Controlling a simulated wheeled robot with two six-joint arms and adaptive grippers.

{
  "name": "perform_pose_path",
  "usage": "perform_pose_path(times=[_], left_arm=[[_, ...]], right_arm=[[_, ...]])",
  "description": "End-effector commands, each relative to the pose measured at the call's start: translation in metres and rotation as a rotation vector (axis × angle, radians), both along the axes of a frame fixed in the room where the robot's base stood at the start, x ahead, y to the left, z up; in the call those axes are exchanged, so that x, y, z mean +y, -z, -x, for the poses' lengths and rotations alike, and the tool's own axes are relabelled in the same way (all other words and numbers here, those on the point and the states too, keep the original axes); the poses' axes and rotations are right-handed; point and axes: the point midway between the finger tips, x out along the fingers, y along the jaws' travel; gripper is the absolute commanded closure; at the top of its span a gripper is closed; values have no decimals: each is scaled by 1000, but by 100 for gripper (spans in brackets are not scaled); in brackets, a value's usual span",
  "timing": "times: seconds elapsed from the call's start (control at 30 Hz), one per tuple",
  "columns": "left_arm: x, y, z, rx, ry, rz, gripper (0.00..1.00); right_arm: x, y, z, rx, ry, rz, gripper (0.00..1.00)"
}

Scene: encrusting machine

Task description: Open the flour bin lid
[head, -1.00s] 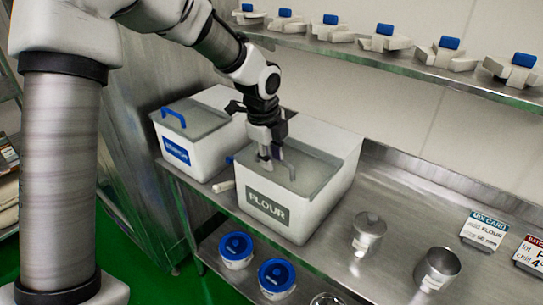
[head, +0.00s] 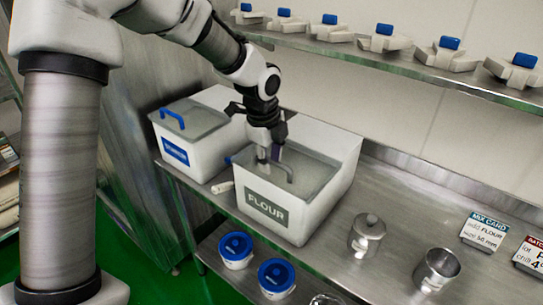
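The flour bin (head: 322,207) is a white box with a green FLOUR label, standing on the steel counter. Its top surface (head: 318,172) looks grey and speckled inside the raised rim. A grey-blue arched handle (head: 285,170) shows there, partly behind my fingers. My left gripper (head: 269,158) points down over the left part of the bin top, with its fingertips at the handle. A narrow gap shows between the fingers, but the frames do not show whether they grip the handle. My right gripper is not in view.
A second white bin (head: 203,155) with a blue handle and label stands close on the left. Metal cups (head: 367,234) stand to the right, and blue-lidded tubs (head: 236,250) in front. A shelf (head: 400,62) with blue-topped parts runs above.

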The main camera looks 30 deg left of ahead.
Motion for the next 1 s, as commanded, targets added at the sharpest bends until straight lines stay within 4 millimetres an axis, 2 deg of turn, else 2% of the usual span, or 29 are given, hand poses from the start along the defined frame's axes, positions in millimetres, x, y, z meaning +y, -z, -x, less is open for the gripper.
perform_pose_path(times=[0.03, 0.1, 1.0], left_arm=[[0, -9, 1, -1, 0, 0, 61], [0, -16, 2, -1, 0, 0, 61], [1, -85, 16, -2, 0, 0, 61]], right_arm=[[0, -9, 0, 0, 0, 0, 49], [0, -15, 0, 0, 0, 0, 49], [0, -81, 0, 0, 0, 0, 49]])
